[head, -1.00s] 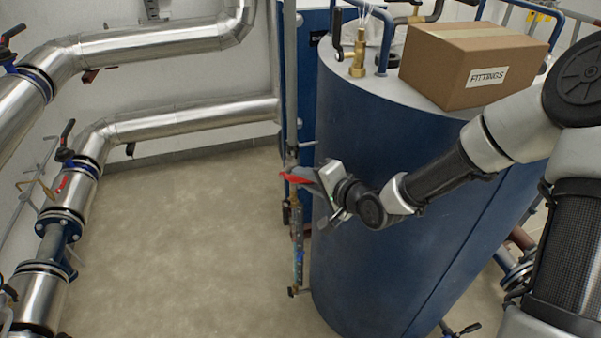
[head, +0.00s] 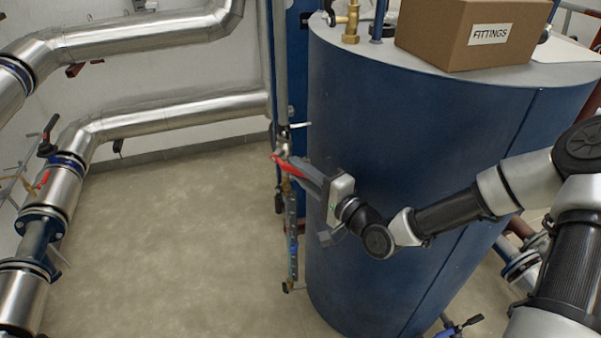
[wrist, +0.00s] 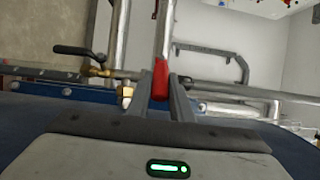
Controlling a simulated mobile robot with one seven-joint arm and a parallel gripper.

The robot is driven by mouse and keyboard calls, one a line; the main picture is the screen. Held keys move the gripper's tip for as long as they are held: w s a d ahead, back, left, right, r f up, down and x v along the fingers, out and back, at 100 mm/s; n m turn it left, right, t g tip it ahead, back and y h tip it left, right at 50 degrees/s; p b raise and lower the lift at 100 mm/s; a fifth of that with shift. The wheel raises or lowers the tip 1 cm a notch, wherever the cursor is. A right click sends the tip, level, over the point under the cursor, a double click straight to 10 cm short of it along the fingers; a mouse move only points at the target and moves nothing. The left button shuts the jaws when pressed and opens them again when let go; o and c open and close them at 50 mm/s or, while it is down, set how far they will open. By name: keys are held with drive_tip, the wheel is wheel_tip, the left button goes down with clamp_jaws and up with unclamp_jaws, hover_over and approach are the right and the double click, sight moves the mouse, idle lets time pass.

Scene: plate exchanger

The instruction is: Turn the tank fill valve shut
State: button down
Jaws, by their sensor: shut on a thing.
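The tank fill valve's red lever (head: 289,164) sits on a thin vertical pipe beside the blue tank (head: 400,150). The lever slants from upper left down to the right, into my gripper (head: 300,168). In the wrist view the red lever (wrist: 160,79) stands between the two grey fingers of my gripper (wrist: 160,88), which are shut on it. The valve body is mostly hidden behind the lever and fingers. My arm reaches in from the right, in front of the tank.
A cardboard box marked FITTINGS (head: 470,32) stands on the tank top. A sight gauge (head: 292,235) hangs below the valve. A black-handled brass valve (wrist: 95,62) shows in the wrist view. Silver pipes (head: 120,40) line the left wall. The floor (head: 180,240) between is clear.

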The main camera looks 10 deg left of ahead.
drive_tip(key=c, duration=1.6)
unclamp_jaws()
drive_tip(key=shift+p+v, duration=1.3)
drive_tip(key=shift+v, duration=7.4)
drive_tip(key=shift+s, duration=0.1)
